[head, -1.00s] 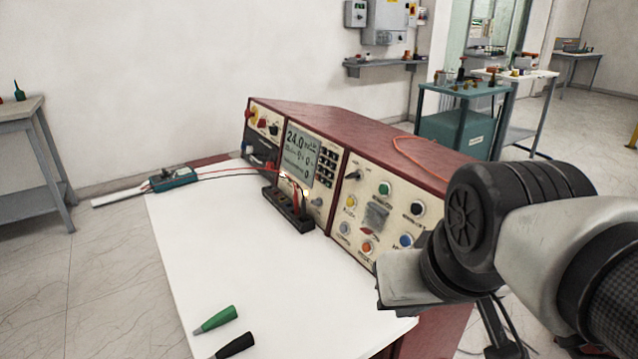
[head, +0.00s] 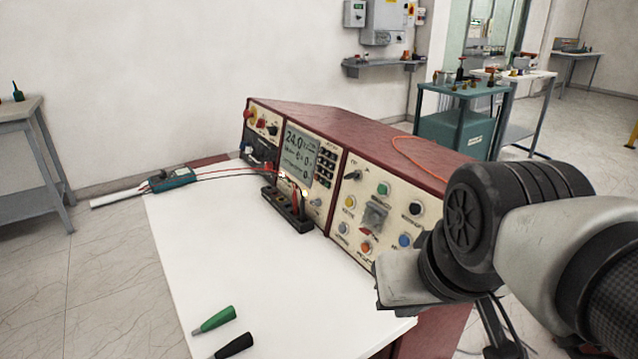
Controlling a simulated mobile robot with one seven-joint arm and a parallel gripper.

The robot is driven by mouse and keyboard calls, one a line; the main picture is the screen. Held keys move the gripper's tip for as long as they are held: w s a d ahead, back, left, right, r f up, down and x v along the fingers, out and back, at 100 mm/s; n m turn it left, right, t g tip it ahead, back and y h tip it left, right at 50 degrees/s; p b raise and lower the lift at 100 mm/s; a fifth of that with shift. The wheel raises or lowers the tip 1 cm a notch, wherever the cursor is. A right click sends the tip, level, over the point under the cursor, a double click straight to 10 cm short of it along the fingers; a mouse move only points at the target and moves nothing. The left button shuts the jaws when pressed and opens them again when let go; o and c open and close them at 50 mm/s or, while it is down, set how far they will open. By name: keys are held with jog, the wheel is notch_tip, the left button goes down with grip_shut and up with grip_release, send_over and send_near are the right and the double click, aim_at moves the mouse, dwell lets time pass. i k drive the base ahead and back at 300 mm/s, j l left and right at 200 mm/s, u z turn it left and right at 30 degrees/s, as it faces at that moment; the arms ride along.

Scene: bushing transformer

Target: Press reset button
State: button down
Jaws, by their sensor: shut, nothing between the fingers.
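The sloped control panel (head: 335,222) stands on the white table, facing left and toward me. Its right section has a green button (head: 383,188), a yellow button (head: 349,202), a black button (head: 415,208), a pale button (head: 343,228), an orange-red button (head: 366,247) and a blue button (head: 405,240). Labels are too small to read, so I cannot tell which one is reset. My gripper (head: 403,280) is shut and empty, in front of the panel's lower right corner. It appears apart from the buttons; its fingertips are hard to make out.
The white tabletop (head: 235,265) is mostly clear. A green probe (head: 213,319) and a black probe (head: 233,346) lie at its front. A black terminal block (head: 287,212) with cables stands before the panel. A teal meter (head: 172,180) lies at the far left corner.

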aim_at(365, 249)
jog(key=i+l+u, duration=0.1)
jog(key=l+u, duration=0.9)
jog(key=l, duration=0.2)
